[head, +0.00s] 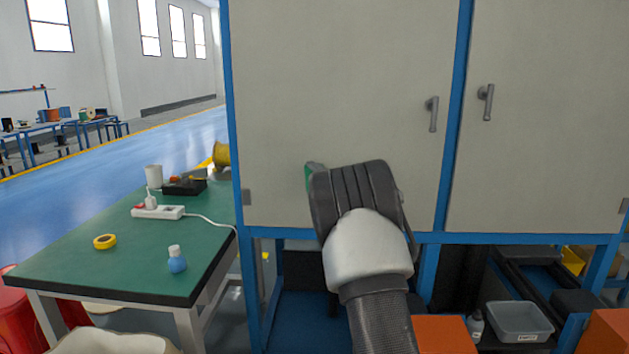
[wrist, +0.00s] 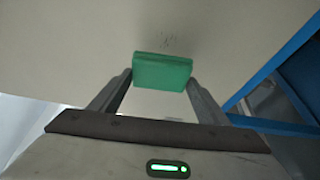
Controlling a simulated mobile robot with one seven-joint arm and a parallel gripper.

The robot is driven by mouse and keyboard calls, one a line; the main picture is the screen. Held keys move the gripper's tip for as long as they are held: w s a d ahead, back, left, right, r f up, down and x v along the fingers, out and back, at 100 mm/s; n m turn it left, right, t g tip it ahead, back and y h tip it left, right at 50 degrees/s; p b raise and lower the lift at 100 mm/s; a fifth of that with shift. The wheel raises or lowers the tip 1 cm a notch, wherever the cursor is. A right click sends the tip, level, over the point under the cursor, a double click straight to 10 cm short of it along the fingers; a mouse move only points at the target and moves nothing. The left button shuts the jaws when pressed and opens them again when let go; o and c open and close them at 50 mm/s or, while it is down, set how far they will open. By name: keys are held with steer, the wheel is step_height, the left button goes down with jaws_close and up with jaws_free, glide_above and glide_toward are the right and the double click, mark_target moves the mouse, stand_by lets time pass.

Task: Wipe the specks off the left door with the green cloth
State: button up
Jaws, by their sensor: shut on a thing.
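The left door (head: 330,90) is a pale grey panel in a blue frame, with a grey handle (head: 432,114) at its right side. In the wrist view, my gripper (wrist: 160,80) is shut on the green cloth (wrist: 162,72), a folded block held between the fingertips. In the head view only a green sliver of the cloth (head: 309,176) shows beside my wrist, low on the door; the specks are hidden there. I cannot tell whether the cloth touches the door.
The right door (head: 540,110) is closed beside it. A green-topped table (head: 130,240) stands at the left with a power strip (head: 158,212), yellow tape (head: 105,242) and a blue bottle (head: 177,260). Under the doors are a grey bin (head: 518,322) and orange boxes (head: 445,335).

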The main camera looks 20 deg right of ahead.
steer(key=shift+s+a, duration=0.2)
steer(key=shift+s, duration=0.3)
steer(key=shift+s+a, duration=0.15)
steer(key=shift+s, duration=0.3)
steer(key=shift+s+a, duration=0.3)
steer(key=shift+s, duration=0.4)
steer(key=shift+s+a, duration=0.25)
steer(key=shift+s, duration=0.45)
steer(key=shift+w, duration=0.15)
steer(key=shift+w+d+p, duration=0.1)
steer(key=shift+w+d, duration=0.35)
steer(key=shift+w, duration=0.55)
steer(key=shift+w+d+p, duration=0.15)
steer(key=shift+w+d, duration=0.25)
steer(key=shift+w, duration=0.55)
steer(key=shift+w+d+p, duration=0.1)
steer(key=shift+w+d, duration=0.35)
steer(key=shift+w, duration=0.55)
steer(key=shift+w+d+p, duration=0.2)
steer(key=shift+w, duration=0.3)
steer(key=shift+w+d+p, duration=0.2)
steer(key=shift+w, duration=0.25)
